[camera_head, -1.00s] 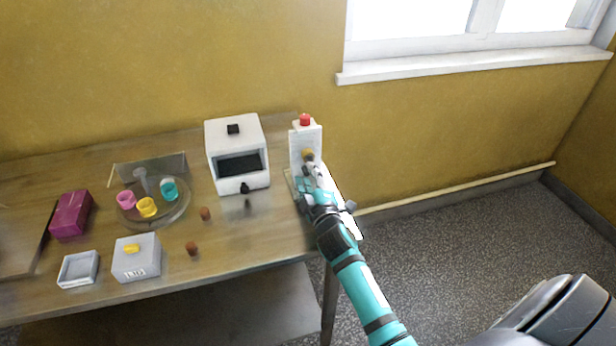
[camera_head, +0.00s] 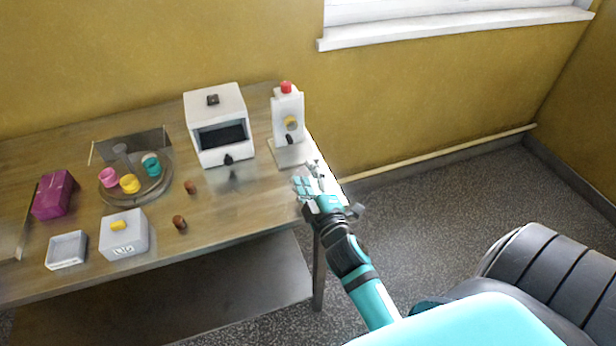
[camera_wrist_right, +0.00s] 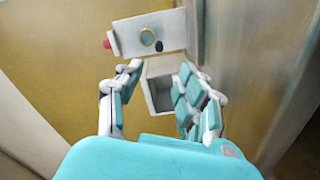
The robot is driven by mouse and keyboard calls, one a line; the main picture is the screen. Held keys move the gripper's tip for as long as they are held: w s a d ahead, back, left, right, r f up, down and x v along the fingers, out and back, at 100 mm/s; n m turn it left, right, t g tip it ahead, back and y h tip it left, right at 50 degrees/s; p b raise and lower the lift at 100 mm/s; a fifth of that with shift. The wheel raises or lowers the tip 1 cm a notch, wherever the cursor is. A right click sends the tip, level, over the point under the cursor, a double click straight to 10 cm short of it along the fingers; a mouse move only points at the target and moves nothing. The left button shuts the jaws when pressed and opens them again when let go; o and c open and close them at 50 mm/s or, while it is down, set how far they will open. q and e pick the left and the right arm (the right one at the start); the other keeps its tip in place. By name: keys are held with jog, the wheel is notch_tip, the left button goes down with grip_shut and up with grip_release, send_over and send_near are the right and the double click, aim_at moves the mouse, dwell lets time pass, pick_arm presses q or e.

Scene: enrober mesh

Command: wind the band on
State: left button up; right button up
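A white upright stand (camera_head: 287,123) with a red button (camera_head: 286,87) on top is at the table's right end. That view shows the stand (camera_wrist_right: 175,28) beyond the fingertips, turned sideways, with the knob (camera_wrist_right: 147,37) facing me. No band can be made out. My left gripper is out of view.
A white box (camera_head: 218,108) with a dark opening stands left of the stand. Further left are a round tray (camera_head: 160,193) with coloured cups, a grey box (camera_head: 137,240), a small pale tray (camera_head: 80,250), a purple box (camera_head: 45,200) and two brown pieces (camera_head: 190,187).

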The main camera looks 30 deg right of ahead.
aim_at(291, 143)
jog(key=shift+s, duration=0.15)
jog(key=shift+s+f+n, duration=0.15)
jog(key=shift+n, duration=0.45)
jog(key=n+b, duration=0.1)
jog(key=n, duration=0.1)
jog(key=s+n, duration=0.1)
jog(key=n, duration=0.2)
jog(key=s+n+b, duration=0.1)
jog(key=n, duration=0.1)
jog(key=shift+a+f+n+b, duration=0.3)
jog(key=shift+f, duration=0.05)
jog(key=n, duration=0.1)
jog(key=s+n, duration=0.1)
jog(key=n, duration=0.1)
jog(key=s+n+b, duration=0.1)
jog(key=n, duration=0.1)
jog(key=shift+r, duration=0.4)
jog(key=shift+r+n, duration=0.2)
jog(key=shift+n, duration=0.2)
jog(key=p+x, duration=0.3)
jog(key=x, duration=1.4)
jog(key=shift+f, duration=0.1)
jog(key=shift+c, duration=0.2)
grip_shut()
